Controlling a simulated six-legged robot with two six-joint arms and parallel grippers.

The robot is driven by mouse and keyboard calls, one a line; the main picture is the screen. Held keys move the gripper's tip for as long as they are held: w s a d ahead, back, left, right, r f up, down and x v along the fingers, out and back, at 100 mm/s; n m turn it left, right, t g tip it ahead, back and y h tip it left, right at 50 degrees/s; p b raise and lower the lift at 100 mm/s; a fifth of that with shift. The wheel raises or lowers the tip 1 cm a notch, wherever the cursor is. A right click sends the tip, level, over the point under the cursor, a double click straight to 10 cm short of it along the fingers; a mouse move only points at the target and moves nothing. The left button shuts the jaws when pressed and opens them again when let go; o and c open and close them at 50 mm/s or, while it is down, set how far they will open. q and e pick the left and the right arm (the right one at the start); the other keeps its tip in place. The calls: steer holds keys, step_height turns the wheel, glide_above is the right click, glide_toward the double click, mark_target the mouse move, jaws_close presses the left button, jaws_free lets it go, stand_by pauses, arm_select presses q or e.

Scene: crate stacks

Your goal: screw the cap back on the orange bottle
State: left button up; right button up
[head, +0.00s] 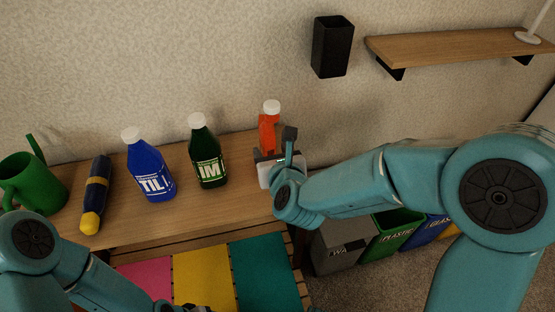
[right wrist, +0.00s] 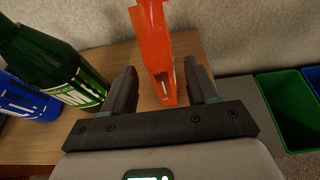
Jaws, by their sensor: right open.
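The orange bottle (head: 267,133) stands upright at the right end of the wooden shelf, near the wall. A white cap (head: 271,107) sits on its top; I cannot tell whether it is tight. My right gripper (head: 274,154) is open at the bottle, below the cap. In the right wrist view the orange bottle (right wrist: 158,45) rises between the two spread fingers (right wrist: 161,75), with its top cut off by the frame. Of my left arm, only the links show clearly at the bottom left of the head view; its gripper is barely visible at the bottom edge.
A green bottle (head: 208,165) and a blue bottle (head: 148,172) with white caps stand left of the orange one. A dark flashlight (head: 97,190) and a green watering can (head: 27,180) are farther left. Bins (head: 340,245) stand below right. A black holder (head: 332,47) hangs above.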

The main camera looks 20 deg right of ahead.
steer(key=v, duration=0.6)
steer(key=shift+s+p, duration=0.25)
steer(key=shift+p, duration=0.05)
